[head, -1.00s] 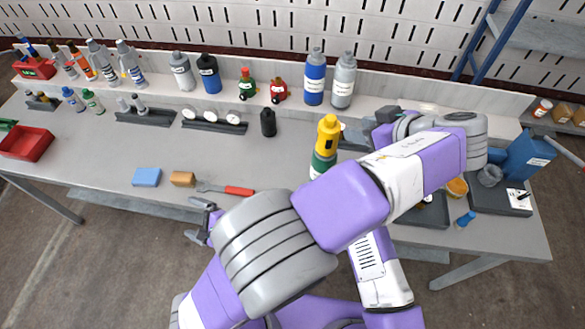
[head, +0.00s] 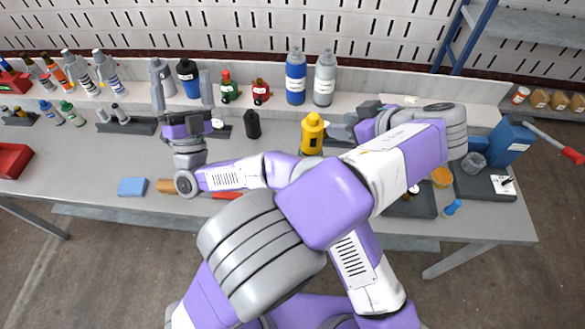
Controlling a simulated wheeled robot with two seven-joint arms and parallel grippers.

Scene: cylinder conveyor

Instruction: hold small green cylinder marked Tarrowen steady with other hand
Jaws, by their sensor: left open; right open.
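No label reading Tarrowen can be made out, so I cannot tell which green item is meant. A green bottle with a red top (head: 228,90) stands on the back ledge. A yellow-topped cylinder (head: 312,132) stands mid-table; its lower part is hidden by my arm. My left gripper (head: 352,120) is open, just right of the yellow top; I cannot tell if they touch.
A black bottle (head: 253,125) stands right of my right gripper. A red bottle (head: 261,92), a tall blue bottle (head: 296,80) and a grey bottle (head: 324,82) line the ledge. A blue sponge (head: 132,187) lies at the front left. Dark trays and a blue box (head: 508,143) fill the right.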

